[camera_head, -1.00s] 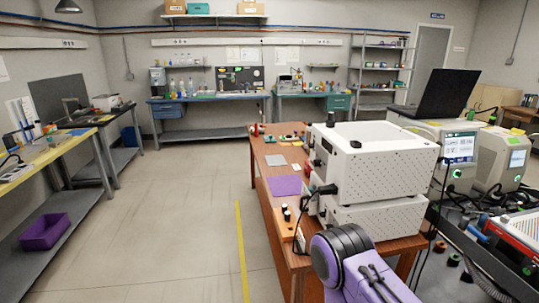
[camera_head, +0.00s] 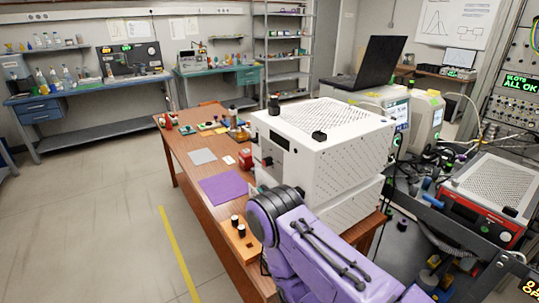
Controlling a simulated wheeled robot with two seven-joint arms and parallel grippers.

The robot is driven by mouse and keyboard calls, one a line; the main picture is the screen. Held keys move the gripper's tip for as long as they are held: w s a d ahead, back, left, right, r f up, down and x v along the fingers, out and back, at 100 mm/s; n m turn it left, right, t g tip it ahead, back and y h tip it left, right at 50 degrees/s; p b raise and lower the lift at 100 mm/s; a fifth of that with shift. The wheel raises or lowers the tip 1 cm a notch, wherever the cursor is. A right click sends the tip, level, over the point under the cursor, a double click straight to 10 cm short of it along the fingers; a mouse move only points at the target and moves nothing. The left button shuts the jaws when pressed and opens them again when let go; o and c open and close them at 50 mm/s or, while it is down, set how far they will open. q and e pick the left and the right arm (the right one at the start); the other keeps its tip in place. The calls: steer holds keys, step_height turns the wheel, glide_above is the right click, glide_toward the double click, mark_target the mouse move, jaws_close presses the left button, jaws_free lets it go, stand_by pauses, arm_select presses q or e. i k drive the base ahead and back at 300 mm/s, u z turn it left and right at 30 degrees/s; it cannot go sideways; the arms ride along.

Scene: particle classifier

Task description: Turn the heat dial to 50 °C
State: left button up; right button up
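I cannot make out a heat dial or a temperature marking for certain. A white perforated box instrument (camera_head: 325,140) stands on the wooden table, with small dark fittings on its left face. A purple and black link of my arm crosses the lower middle and covers part of the white instrument's lower front. Neither of my grippers shows.
A black laptop (camera_head: 373,68) stands behind the white instrument. Cables and small parts clutter the right. The floor at left is clear, with a yellow line.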

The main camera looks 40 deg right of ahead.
mark_target(268, 161)
steer(key=z, duration=0.65)
steer(key=i, duration=0.85)
steer(key=z, duration=0.7)
